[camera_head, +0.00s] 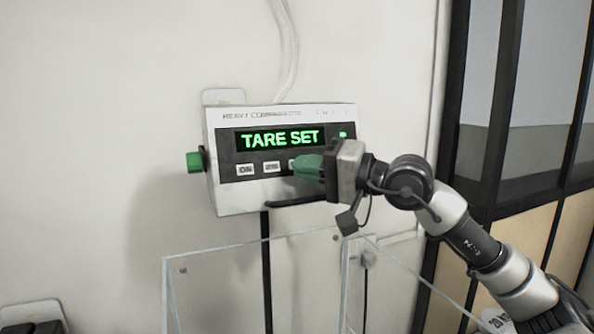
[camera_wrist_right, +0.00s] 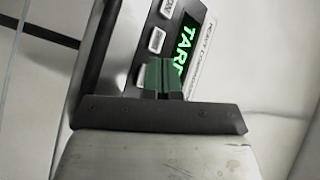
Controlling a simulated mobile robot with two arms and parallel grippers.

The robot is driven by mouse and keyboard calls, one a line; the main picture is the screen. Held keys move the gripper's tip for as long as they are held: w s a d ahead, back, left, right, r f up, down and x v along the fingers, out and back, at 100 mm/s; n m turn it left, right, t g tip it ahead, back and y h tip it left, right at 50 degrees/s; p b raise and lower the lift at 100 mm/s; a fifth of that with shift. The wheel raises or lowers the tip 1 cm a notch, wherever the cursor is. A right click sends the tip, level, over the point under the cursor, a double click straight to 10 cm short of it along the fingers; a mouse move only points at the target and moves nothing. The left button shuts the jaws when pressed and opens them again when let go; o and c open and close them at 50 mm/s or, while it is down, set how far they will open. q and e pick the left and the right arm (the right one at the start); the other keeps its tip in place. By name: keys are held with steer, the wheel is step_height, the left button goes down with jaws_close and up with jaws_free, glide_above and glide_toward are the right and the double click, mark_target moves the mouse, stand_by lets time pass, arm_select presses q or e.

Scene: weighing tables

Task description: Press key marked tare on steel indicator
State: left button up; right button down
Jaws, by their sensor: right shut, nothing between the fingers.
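The steel indicator (camera_head: 230,190) is mounted on the wall in the head view. Its lit green display (camera_head: 280,138) reads "TARE SET". Below the display is a row of keys, with two light keys (camera_head: 245,169) clear at the left and another partly covered by my gripper. My right gripper (camera_head: 297,168) is shut and empty, its green fingertips at the key row. I cannot tell whether they touch a key. The wrist view shows the fingers (camera_wrist_right: 158,75) together in front of the indicator face (camera_wrist_right: 135,45). My left gripper is not in view.
A clear glass enclosure (camera_head: 165,290) stands below the indicator. A green knob (camera_head: 194,162) sticks out at the indicator's left side. A dark framed partition (camera_head: 480,150) stands at the right. The wall left of the indicator is bare.

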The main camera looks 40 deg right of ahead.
steer(key=shift+s+a+b, duration=0.1)
steer(key=shift+s+b, duration=0.2)
steer(key=shift+b, duration=0.2)
steer(key=s+b, duration=0.1)
steer(key=s+r+b, duration=0.1)
steer(key=s+a+b, duration=0.1)
steer(key=s, duration=0.1)
steer(key=shift+a+r, duration=0.1)
steer(key=shift+r, duration=0.1)
stand_by(0.7)
